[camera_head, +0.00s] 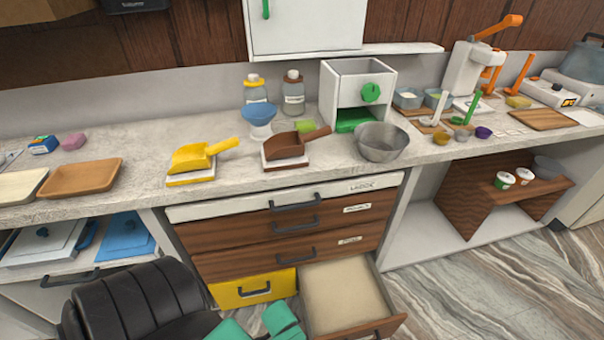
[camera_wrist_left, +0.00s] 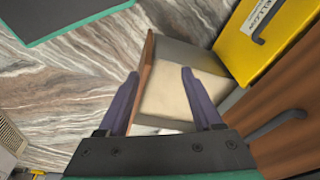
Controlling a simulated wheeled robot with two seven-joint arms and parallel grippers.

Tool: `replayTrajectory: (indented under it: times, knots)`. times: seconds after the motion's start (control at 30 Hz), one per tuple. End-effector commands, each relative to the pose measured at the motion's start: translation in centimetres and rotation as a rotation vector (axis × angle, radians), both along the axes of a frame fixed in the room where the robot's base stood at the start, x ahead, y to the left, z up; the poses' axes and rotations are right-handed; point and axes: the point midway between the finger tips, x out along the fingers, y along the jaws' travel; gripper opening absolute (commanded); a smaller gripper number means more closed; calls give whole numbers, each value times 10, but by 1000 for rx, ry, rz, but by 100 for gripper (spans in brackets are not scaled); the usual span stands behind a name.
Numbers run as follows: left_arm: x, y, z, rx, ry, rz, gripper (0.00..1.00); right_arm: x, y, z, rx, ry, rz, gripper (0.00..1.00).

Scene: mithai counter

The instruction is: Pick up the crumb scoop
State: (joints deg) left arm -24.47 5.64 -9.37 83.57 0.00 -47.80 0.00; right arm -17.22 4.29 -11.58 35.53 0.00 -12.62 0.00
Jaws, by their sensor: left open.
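Two scoops stand on the counter in the head view. One is a yellow scoop (camera_head: 193,156) on a yellow-edged white base, its handle pointing right. The other is a brown scoop (camera_head: 286,146) on a similar brown-edged base, its handle also pointing right. I cannot tell which is the crumb scoop. My left gripper (camera_wrist_left: 160,74) is open and empty in the left wrist view, pointing toward the open lower drawer (camera_wrist_left: 180,62). It is well below the counter and apart from both scoops. My right gripper is not in view.
The pulled-out drawer (camera_head: 343,293) looks empty and juts into the floor space beside a yellow drawer front (camera_head: 252,288). A steel bowl (camera_head: 383,148) stands right of the brown scoop. A blue-topped cup (camera_head: 259,118) and bottles stand behind. A brown tray (camera_head: 80,179) lies left.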

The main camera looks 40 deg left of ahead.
Motion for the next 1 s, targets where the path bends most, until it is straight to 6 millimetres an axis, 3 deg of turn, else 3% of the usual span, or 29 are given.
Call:
replayTrajectory:
  times: [0.17,0.37,0.47,0.6,0.7,0.83,1.0]
  knots:
    - [34,-3,67,-1,-49,4,67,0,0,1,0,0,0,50]
    - [70,15,171,48,-188,0,67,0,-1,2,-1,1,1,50]
    - [99,50,240,163,-380,-18,67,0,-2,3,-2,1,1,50]
    - [139,114,332,466,-708,-108,67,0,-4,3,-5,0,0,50]
    - [154,144,388,709,-884,-216,67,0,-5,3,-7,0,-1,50]
    - [160,157,438,961,-1021,-362,67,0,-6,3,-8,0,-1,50]
    - [170,160,458,1066,-1074,-436,67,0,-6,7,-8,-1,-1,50]
